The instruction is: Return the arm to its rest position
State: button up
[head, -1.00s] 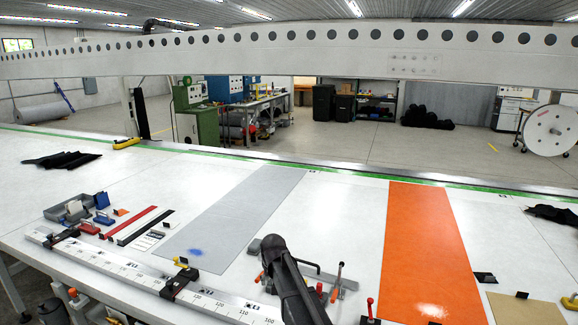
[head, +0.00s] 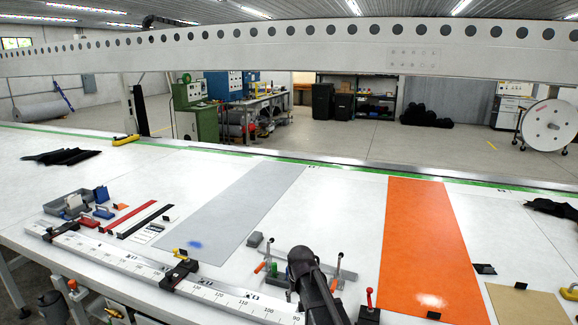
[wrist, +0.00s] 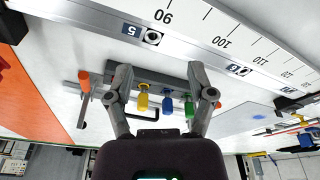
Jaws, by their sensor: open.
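My gripper (wrist: 160,72) is open in the wrist view, its two fingers spread apart with nothing held between them. Below it lies a grey bar with a yellow handle (wrist: 143,101), a blue handle (wrist: 167,104) and a green handle (wrist: 189,106). I cannot tell the exact gap between the fingers and these tools. In the head view my dark arm (head: 312,283) stands at the bottom centre, over the table's front edge, and hides part of the tools; the fingers cannot be made out there.
A ruler rail (head: 135,272) runs along the table's front edge. Toggle clamps with red-orange handles (head: 335,283) stand near my arm. An orange sheet (head: 425,245) lies to the right, a grey sheet (head: 240,210) to the left. A grey bin (head: 66,207) stands farther left. The gantry beam (head: 300,50) spans the back.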

jog(key=s+d+f+g+b, duration=0.1)
jog(key=s+d+f+b, duration=0.2)
jog(key=s+d, duration=0.4)
jog(key=s+d+f+m+g+b, duration=0.1)
jog(key=s+d+f+b, duration=0.2)
jog(key=s+d, duration=0.4)
jog(key=s+f, duration=0.1)
jog(key=s, duration=0.4)
jog(key=shift+s+f, duration=0.1)
jog(key=shift+f, duration=0.05)
dwell(1.4)
jog(key=shift+c, duration=0.9)
